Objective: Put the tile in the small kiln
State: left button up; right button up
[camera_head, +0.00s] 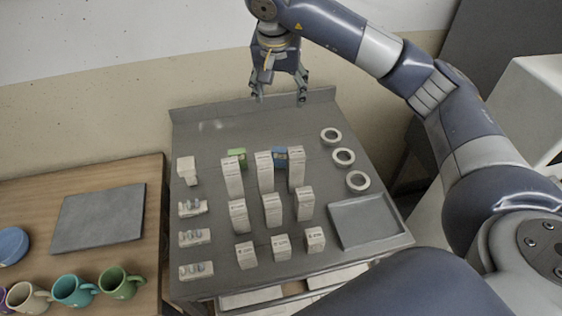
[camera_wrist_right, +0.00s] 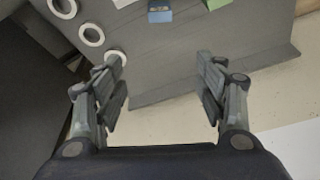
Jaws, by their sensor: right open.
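My right gripper (camera_head: 279,98) is open and empty, above the back edge of the grey table (camera_head: 215,155) in the head view. I cannot make out with certainty a tile or a small kiln. A flat grey slab (camera_head: 98,217) lies on the wooden table at the left. My left gripper is not in view.
Several upright white boxes (camera_head: 265,172) crowd the grey table's middle, with a green block (camera_head: 237,156) and a blue block (camera_head: 280,156) behind. White rings (camera_head: 358,181) and a shallow grey tray (camera_head: 366,222) are at right. Mugs (camera_head: 121,284) stand on the wooden table (camera_head: 150,195).

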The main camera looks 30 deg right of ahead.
jog(key=b, duration=0.5)
send_over(281, 150)
jog(key=s+a, duration=0.1)
notch_tip(281, 150, down, 6)
pick_arm(q)
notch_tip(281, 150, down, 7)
jog(key=b, duration=0.1)
pick_arm(e)
notch_tip(281, 150, down, 11)
jog(key=p, duration=0.3)
jog(key=p+x, duration=0.1)
jog(key=x, duration=0.3)
jog(key=shift+d+f+p, duration=0.1)
jog(key=shift+f+p, duration=0.2)
jog(key=shift+p, duration=0.1)
jog(key=shift+w+d+f, duration=0.1)
jog(key=shift+f, duration=0.3)
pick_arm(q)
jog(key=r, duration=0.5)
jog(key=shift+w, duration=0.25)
pick_arm(e)
jog(key=c, duration=1.3)
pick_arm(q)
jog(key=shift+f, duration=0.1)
pick_arm(e)
jog(key=shift+r, duration=0.1)
jog(key=shift+c, duration=0.2)
